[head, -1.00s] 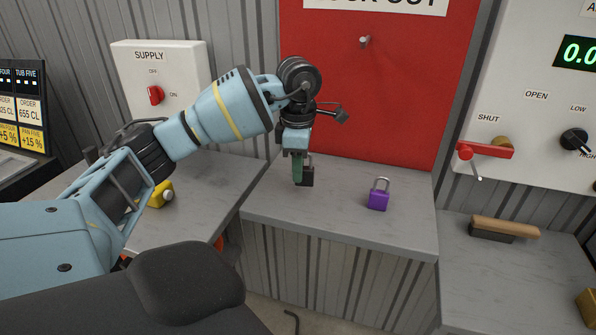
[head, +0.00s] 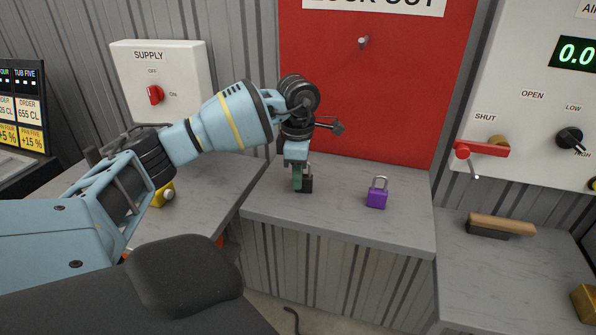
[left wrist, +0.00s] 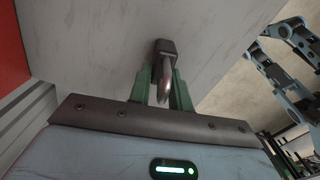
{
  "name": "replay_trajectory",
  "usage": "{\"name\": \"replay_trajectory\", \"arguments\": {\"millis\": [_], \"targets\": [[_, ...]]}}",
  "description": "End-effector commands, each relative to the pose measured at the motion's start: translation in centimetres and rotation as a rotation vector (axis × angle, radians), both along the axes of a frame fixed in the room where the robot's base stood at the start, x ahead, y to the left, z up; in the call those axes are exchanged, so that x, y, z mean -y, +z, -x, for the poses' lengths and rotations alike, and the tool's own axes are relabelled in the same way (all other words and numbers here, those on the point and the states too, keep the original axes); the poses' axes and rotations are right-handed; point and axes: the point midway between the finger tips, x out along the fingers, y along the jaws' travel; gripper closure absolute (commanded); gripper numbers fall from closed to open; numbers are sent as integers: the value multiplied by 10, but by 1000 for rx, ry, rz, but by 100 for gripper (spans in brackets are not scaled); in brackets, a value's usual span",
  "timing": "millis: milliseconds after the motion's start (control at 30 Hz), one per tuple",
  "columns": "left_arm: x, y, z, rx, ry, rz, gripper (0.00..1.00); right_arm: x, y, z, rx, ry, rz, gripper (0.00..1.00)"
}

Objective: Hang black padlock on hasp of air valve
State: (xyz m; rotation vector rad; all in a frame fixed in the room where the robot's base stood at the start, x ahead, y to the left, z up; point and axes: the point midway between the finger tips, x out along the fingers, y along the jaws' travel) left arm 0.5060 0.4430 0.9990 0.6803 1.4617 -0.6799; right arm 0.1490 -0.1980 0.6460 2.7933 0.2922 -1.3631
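The black padlock (head: 308,185) is low over the middle counter, partly hidden behind my left gripper (head: 298,180). The gripper points down, and its green fingers are closed in on the shackle. In the left wrist view the padlock (left wrist: 165,47) lies beyond the fingertips, with its steel shackle between the two fingers of the gripper (left wrist: 162,80). Whether its body touches the counter is hard to tell. The air valve's red handle (head: 482,149) is on the white panel at right, under SHUT, with a small pale metal piece below it. My right gripper is not in view.
A purple padlock (head: 376,195) stands on the middle counter (head: 340,225), right of my gripper. The red lockout board (head: 400,90) with a peg rises behind. A wooden-handled brush (head: 500,226) and a brass block (head: 585,303) lie on the right counter. A yellow object (head: 162,195) is at left.

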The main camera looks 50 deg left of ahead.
Motion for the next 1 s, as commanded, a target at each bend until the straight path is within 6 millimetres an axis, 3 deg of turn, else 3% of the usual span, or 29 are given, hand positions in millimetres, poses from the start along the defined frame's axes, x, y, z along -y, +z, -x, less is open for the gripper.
{"name": "replay_trajectory", "arguments": {"millis": [33,167,567,1000], "targets": [[0,0,0,0,0,0,75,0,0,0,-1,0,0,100],[0,0,0,0,0,0,58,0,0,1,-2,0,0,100],[0,-3,0,-1,1,0,58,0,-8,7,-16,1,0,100],[1,68,5,3,0,1,58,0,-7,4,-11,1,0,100]]}}
